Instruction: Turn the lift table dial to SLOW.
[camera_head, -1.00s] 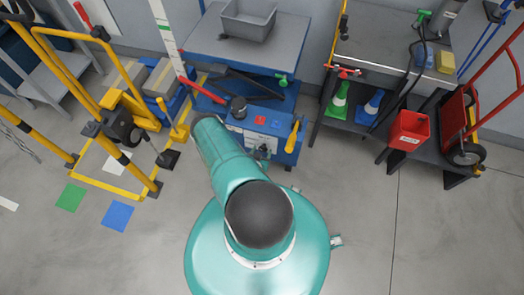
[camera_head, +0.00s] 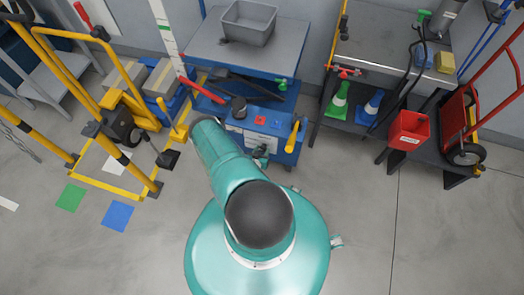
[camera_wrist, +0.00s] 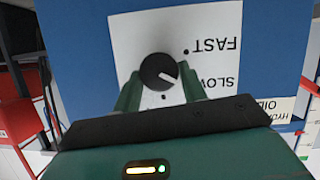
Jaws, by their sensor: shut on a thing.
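The dial (camera_wrist: 158,71) is a round black knob with a white pointer line, on a white label plate (camera_wrist: 135,38) on a blue panel. The plate appears upside down in the wrist view, with FAST at upper right and SLOW below it, partly hidden by a finger. The pointer points right and slightly down, toward SLOW. My gripper (camera_wrist: 161,90) is shut on the dial, one green finger on each side. In the head view the lift table (camera_head: 205,42) is blue with a grey top; my gripper (camera_head: 261,155) is at its front control panel, and the dial is hidden there.
A grey bin (camera_head: 248,22) stands on the lift table. A yellow handle (camera_head: 293,136) sits right of the panel, and a black knob (camera_head: 239,107) is on its upper left. A yellow frame (camera_head: 112,180) stands at left and a workbench (camera_head: 385,50) at right.

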